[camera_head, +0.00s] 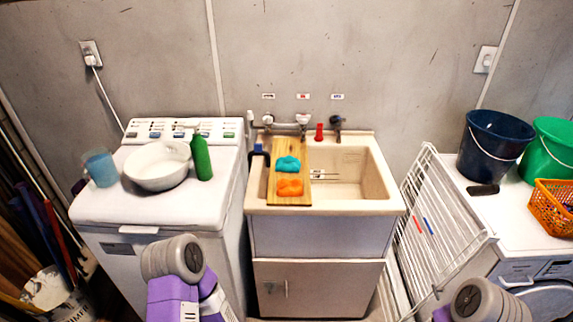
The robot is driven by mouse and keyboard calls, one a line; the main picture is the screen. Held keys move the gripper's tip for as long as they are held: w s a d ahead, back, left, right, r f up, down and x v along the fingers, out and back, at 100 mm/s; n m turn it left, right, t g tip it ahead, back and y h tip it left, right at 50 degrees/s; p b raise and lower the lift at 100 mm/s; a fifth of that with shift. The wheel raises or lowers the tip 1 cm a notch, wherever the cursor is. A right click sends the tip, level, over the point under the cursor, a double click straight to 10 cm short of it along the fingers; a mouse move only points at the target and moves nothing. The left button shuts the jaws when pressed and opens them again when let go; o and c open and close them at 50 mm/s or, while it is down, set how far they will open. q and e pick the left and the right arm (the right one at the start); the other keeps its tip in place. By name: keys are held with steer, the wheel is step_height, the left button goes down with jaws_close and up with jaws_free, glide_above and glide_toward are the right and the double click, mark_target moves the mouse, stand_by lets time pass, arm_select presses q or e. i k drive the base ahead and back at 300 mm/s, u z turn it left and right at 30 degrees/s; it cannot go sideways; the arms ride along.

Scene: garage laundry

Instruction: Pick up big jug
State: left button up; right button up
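A translucent blue jug-like vessel (100,168) stands upright at the left of the white top-loading washer's lid. It is the most jug-like thing in view, but its handle is not clear and I cannot tell whether it is the big jug. Parts of my two arms show at the bottom edge, left of centre and at the right, well apart from the vessel. Neither of my grippers shows in the head view.
A white bowl (158,166) and a green bottle (201,157) stand right of the vessel. A wooden board (290,150) with blue and orange cloths spans the sink (376,180). A folded white rack (434,220) leans beside the right-hand machine, which holds buckets and an orange basket (553,208).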

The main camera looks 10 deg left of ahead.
mark_target(99, 162)
steer(key=u, duration=1.7)
steer(key=i, duration=0.05)
steer(key=u, duration=0.05)
